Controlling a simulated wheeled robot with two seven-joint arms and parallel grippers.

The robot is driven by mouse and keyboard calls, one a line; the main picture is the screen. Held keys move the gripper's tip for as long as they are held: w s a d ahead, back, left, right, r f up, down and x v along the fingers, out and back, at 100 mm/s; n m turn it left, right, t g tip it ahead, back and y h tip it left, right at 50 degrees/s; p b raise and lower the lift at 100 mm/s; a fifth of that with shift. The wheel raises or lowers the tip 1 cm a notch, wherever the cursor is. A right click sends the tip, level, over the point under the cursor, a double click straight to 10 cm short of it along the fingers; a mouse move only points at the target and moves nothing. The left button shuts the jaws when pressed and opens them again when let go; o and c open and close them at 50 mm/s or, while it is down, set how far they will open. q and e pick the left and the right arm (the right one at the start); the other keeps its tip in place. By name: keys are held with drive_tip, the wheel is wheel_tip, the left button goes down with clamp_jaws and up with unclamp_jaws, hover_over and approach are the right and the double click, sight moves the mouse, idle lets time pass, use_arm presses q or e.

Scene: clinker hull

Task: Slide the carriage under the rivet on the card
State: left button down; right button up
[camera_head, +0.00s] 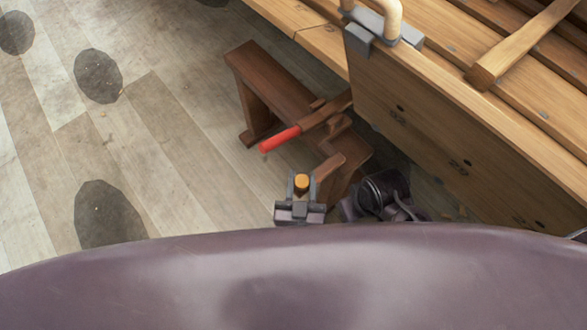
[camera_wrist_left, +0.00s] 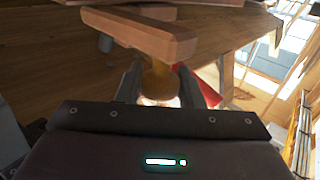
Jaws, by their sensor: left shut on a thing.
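My left gripper (camera_head: 301,189) stands at the lower middle of the head view, its two fingers on either side of an orange-brown knob (camera_head: 301,181). In the left wrist view the gripper (camera_wrist_left: 172,88) is shut on the knob (camera_wrist_left: 160,82), which sits against a pale wooden block (camera_wrist_left: 145,32). In the head view a wooden piece (camera_head: 329,166) stands just right of the gripper, at the near end of a brown wooden bench (camera_head: 275,90). I cannot tell which wooden part is the carriage, and I cannot make out the card's rivet.
A red-handled tool (camera_head: 280,138) lies across the bench; some red also shows in the left wrist view (camera_wrist_left: 208,90). The planked hull (camera_head: 470,130) fills the right, with a grey clamp (camera_head: 385,25) on its upper edge. Floor (camera_head: 140,150) at left is clear.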

idle(0.3)
use_arm(q)
drive_tip(key=c, duration=1)
unclamp_jaws()
drive_tip(key=shift+c, duration=0.2)
drive_tip(key=s+a, duration=0.1)
drive_tip(key=s, duration=0.6)
drive_tip(key=shift+s, duration=0.4)
use_arm(e)
drive_tip(key=shift+s+d+f, duration=0.15)
use_arm(q)
drive_tip(key=shift+a, duration=0.1)
